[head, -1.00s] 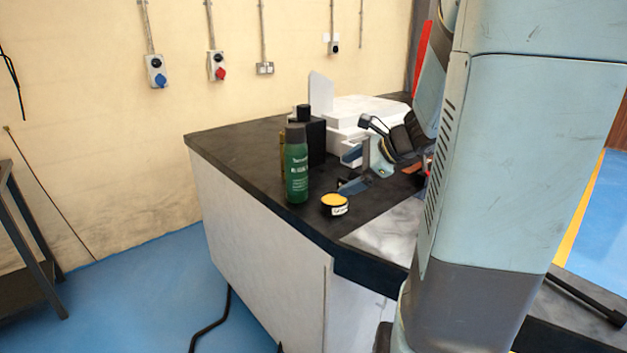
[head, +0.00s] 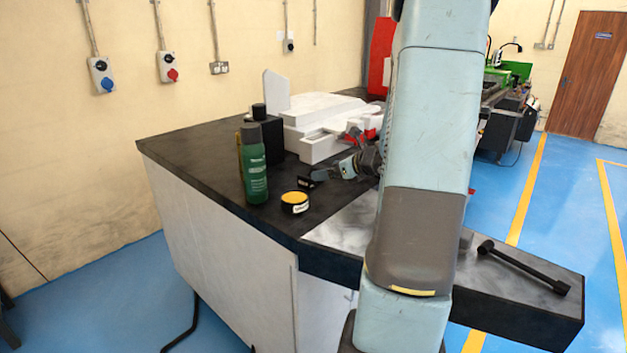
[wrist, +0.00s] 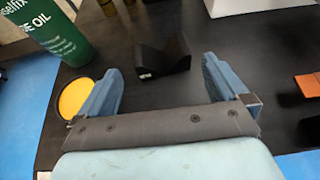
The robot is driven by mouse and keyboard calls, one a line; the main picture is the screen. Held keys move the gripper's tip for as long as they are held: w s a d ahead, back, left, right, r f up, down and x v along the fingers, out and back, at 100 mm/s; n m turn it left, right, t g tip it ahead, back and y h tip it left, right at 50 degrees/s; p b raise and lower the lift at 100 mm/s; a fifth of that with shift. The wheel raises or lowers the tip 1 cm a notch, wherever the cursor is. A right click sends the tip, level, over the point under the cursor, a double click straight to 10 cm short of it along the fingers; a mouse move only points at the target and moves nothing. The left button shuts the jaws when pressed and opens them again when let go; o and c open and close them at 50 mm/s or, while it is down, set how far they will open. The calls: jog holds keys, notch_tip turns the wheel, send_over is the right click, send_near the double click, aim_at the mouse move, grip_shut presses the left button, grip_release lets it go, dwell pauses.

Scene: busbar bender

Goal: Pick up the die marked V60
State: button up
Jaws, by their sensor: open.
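A small black block with a V-shaped notch and a small white label, too small to read, shows in the wrist view (wrist: 172,55). I cannot confirm that it is the V60 die. It lies on the dark bench top ahead of my gripper (wrist: 162,68), roughly between the two blue fingers. My gripper is open, with nothing held. In the head view my gripper (head: 338,172) is low over the bench, and the black block (head: 308,182) shows just left of its fingers, partly hidden.
A yellow-topped tin (wrist: 74,97) lies close beside the left finger. A green oil bottle (head: 254,165) stands left of it. A white machine (head: 318,112) is behind; an orange block (wrist: 308,85) lies right. A black lever bar (head: 525,268) rests at the bench's right end.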

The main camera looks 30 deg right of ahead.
aim_at(316, 183)
jog(key=shift+x, duration=3.25)
jog(key=shift+d, duration=0.1)
jog(key=c, duration=1.5)
